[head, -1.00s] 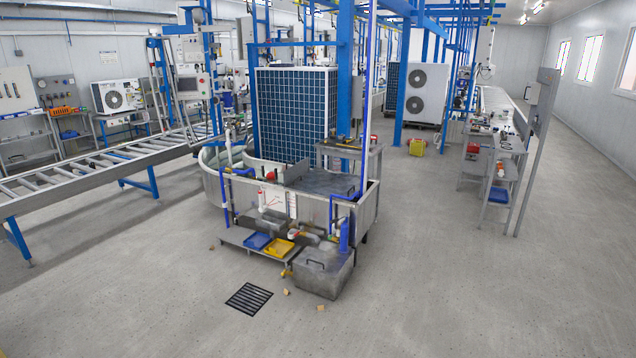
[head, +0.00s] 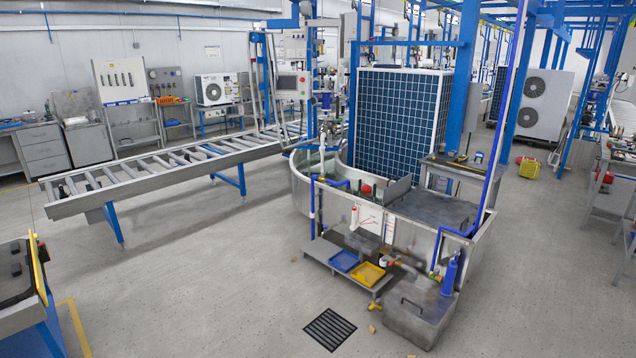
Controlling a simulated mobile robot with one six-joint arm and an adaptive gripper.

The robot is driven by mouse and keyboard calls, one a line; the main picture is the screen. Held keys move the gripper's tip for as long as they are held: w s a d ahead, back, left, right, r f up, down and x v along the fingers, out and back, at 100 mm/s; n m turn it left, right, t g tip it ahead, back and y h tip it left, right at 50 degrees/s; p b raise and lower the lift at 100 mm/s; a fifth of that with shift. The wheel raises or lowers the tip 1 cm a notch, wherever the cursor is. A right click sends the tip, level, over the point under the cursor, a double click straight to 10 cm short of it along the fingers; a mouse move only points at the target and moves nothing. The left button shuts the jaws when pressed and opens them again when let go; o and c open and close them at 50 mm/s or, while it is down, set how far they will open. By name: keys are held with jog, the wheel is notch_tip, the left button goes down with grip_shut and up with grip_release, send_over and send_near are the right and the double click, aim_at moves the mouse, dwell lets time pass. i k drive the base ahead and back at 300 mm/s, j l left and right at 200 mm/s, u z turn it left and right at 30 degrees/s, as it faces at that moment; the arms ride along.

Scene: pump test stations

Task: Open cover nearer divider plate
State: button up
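The metal test tank (head: 408,238) stands right of centre in the head view, with a rounded open end on its left. An upright grey plate, which looks like the divider plate (head: 393,192), stands across the tank near its middle. A dark flat cover (head: 435,211) lies over the tank just right of this plate and looks closed. A grey box on the floor in front has a lid with a handle (head: 412,303), also shut. I cannot tell for certain which lids count as covers. My gripper is not in view.
A roller conveyor (head: 150,178) runs left of the tank. A low shelf carries a blue tray (head: 343,261) and a yellow tray (head: 368,275). A floor grate (head: 330,328) lies in front, with small blocks nearby. A bench (head: 22,280) stands at lower left.

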aim_at(419, 204)
jog(key=i+u, duration=0.15)
jog(key=i, duration=0.45)
jog(key=i+u, duration=0.15)
jog(key=i, duration=0.5)
jog(key=i+u, duration=0.15)
jog(key=i, duration=0.45)
jog(key=i+l+u, duration=0.15)
jog(key=i, duration=0.45)
jog(key=i+z, duration=0.2)
jog(key=i, duration=0.25)
jog(key=i+z, duration=0.2)
jog(key=i, duration=0.3)
jog(key=i+j+z, duration=0.2)
jog(key=i, duration=0.25)
jog(key=i+z, duration=0.2)
jog(key=i, duration=0.25)
jog(key=i+j+z, duration=0.2)
jog(key=i, duration=0.25)
jog(key=i+z, duration=0.3)
jog(key=z, duration=0.15)
jog(key=i+z, duration=0.3)
jog(key=z, duration=0.2)
jog(key=i+j+z, duration=0.25)
jog(key=z, duration=0.2)
jog(key=i+j+z, duration=0.25)
jog(key=z, duration=0.2)
